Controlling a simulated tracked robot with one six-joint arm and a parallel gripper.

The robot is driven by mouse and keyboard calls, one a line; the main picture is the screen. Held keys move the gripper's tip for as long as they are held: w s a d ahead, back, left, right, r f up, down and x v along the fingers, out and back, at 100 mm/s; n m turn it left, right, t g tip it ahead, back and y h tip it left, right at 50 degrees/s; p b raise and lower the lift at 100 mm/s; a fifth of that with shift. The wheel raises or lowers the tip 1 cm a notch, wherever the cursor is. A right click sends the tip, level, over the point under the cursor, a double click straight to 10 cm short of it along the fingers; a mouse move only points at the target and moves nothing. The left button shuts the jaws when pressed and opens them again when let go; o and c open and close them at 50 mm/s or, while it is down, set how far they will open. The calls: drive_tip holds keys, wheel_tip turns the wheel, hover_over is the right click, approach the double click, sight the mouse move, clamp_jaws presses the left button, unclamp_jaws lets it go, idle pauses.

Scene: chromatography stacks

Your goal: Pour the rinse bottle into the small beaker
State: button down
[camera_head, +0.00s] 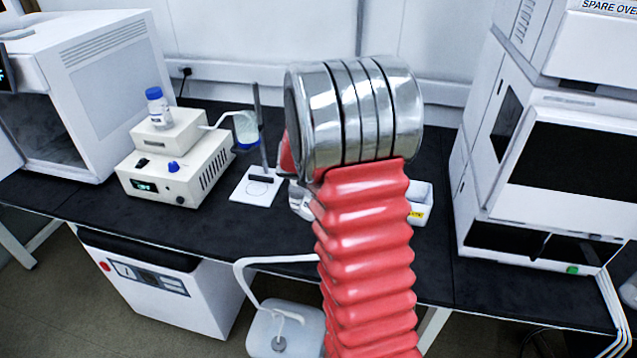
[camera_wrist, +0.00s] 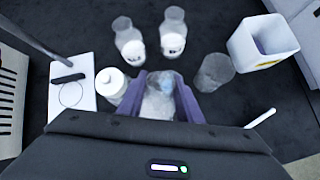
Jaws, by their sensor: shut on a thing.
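My gripper (camera_wrist: 172,100) has its purple fingers on both sides of a clear, blurred vessel (camera_wrist: 159,98) in the wrist view and is shut on it. It looks like the rinse bottle, but no label is readable. A clear, empty-looking beaker (camera_wrist: 214,72) stands just right of my gripper on the black bench. A white-capped bottle (camera_wrist: 112,84) stands close to the left finger. Two more clear bottles, one at the left (camera_wrist: 127,40) and one at the right (camera_wrist: 173,33), stand behind. In the head view my arm hides my gripper and most of these vessels.
A white bin with a yellow label (camera_wrist: 243,48) stands beyond the beaker. A white stand plate (camera_head: 257,185) with an upright rod lies left of my arm. A white instrument (camera_head: 160,180) and a tall stack (camera_head: 550,170) flank the bench (camera_head: 110,205).

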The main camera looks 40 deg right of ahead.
drive_tip(key=shift+d+f+y, duration=0.1)
drive_tip(key=shift+f+y, duration=0.2)
drive_tip(key=shift+y, duration=0.6)
idle(0.5)
drive_tip(key=shift+d+f+m+y, duration=0.15)
drive_tip(key=shift+f+y, duration=0.15)
drive_tip(key=shift+y, duration=0.25)
drive_tip(key=shift+f+m+y, duration=0.15)
drive_tip(key=shift+f+y, duration=0.15)
drive_tip(key=shift+y, duration=0.25)
idle(0.8)
idle(0.4)
drive_tip(key=shift+d+f+y, duration=0.15)
drive_tip(key=shift+f+y, duration=0.25)
drive_tip(key=shift+y, duration=0.2)
drive_tip(key=shift+d+m+g+y, duration=0.1)
drive_tip(key=shift+m+g+y, duration=0.2)
drive_tip(key=shift+y, duration=0.3)
drive_tip(key=shift+y, duration=0.5)
idle(0.4)
